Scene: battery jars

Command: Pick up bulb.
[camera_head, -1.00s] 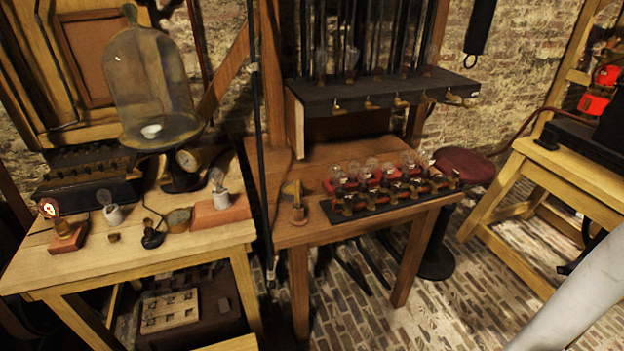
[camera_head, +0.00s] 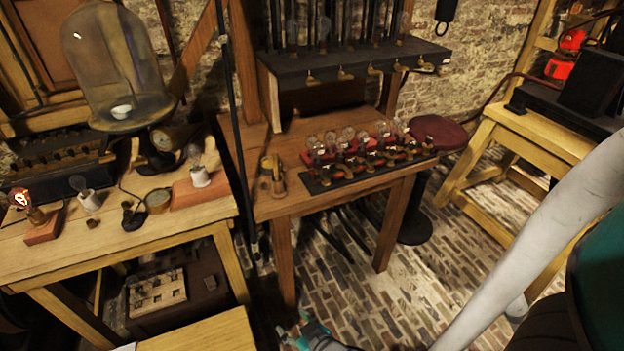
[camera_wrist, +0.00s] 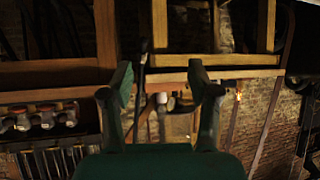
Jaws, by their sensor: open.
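Several bulbs are in view, and I cannot tell which one the task means. A lit bulb (camera_head: 22,199) stands on a small wooden block at the left of the left table. A clear bulb (camera_head: 79,185) in a white socket is beside it. Another clear bulb (camera_head: 194,154) in a white socket stands on a reddish block. More clear bulbs (camera_head: 345,140) stand in rows on the middle table. My gripper (camera_head: 302,332) is low at the bottom edge, in front of the tables and apart from every bulb. In the wrist view my gripper (camera_wrist: 165,88) has its fingers wide apart, empty.
A glass bell jar (camera_head: 115,65) stands at the back of the left table (camera_head: 135,248). A black shelf (camera_head: 350,60) overhangs the middle table (camera_head: 275,203). A dark red round stool (camera_head: 438,131) is to its right. Brick floor (camera_head: 350,275) is open in front.

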